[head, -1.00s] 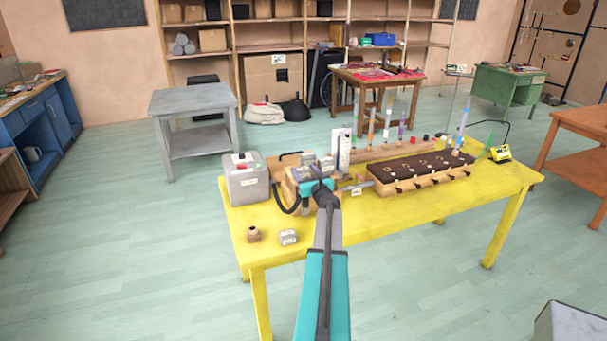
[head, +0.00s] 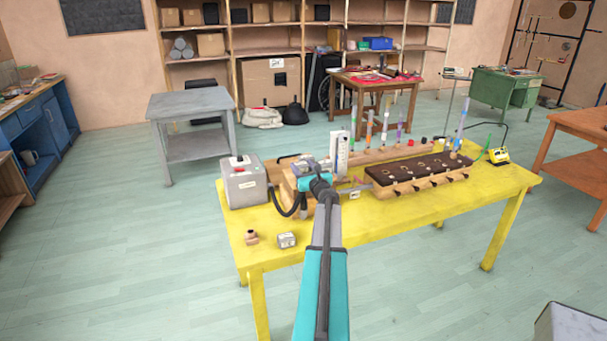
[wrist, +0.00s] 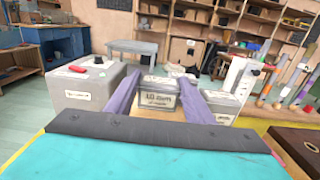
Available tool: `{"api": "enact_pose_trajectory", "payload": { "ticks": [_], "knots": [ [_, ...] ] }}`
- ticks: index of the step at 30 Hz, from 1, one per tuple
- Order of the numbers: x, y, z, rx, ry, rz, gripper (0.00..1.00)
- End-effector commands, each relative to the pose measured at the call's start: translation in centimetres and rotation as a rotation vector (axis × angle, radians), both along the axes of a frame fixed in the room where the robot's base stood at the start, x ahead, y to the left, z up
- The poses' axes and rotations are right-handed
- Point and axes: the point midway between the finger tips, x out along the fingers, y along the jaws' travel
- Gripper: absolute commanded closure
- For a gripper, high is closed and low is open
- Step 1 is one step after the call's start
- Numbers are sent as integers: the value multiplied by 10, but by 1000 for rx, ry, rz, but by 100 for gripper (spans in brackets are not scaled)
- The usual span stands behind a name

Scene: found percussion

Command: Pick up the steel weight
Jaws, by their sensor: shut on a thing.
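My gripper (head: 306,172) is over the left half of the yellow table, above the wooden box beside the large grey box. In the wrist view its two purple-grey fingers (wrist: 158,88) stand on either side of a small grey steel weight (wrist: 160,101) with a pale printed label, and are shut on it. A second labelled grey block (wrist: 224,105) is just right of the right finger. In the head view my gripper and wrist hide much of this spot. I cannot tell whether the weight still touches what is under it.
A large grey box (head: 245,186) with a red item on top stands left of my gripper. A white upright panel (head: 339,152) and a dark-topped wooden rack (head: 420,170) are to the right. A small wooden piece (head: 251,238) and a small grey block (head: 287,240) lie near the front edge.

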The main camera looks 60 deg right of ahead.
Motion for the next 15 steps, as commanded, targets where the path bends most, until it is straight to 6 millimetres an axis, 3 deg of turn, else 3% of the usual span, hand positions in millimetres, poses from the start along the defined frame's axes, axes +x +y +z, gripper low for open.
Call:
{"api": "enact_pose_trajectory", "payload": {
  "ticks": [15],
  "knots": [
    [-90,30,9,-1,-2,-2,83]
  ]
}}
